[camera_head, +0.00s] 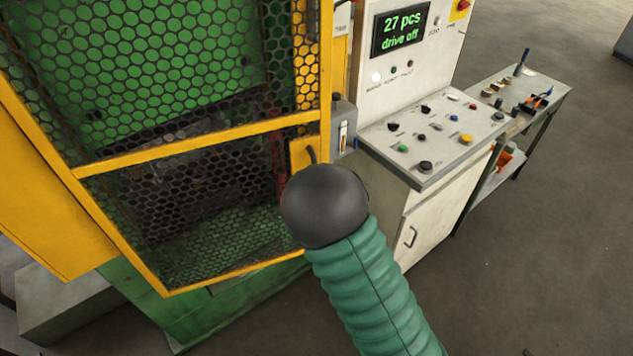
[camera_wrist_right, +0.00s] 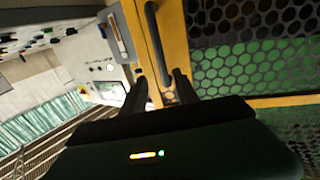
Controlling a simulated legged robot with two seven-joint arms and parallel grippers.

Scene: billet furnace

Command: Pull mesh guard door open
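The mesh guard door has a yellow frame (camera_head: 200,143) with dark hexagonal mesh and appears closed across the green machine. It also shows at the right of the right wrist view (camera_wrist_right: 255,101). Its dark bar handle (camera_head: 312,155) is on a yellow plate at the door's right edge, partly hidden by my right arm. In the right wrist view the handle (camera_wrist_right: 154,35) runs down towards my right gripper (camera_wrist_right: 163,88). The two dark fingers are apart, with the handle's lower end seen between or just beyond them; contact cannot be told. My left gripper is out of view.
Right of the door stands a white control cabinet with a sloped button panel (camera_head: 435,135) and a display (camera_head: 400,30) reading "27 pcs drive off". A small grey box (camera_head: 343,130) sits beside the door edge. A tool bench (camera_head: 545,95) stands farther right. Floor is clear at lower right.

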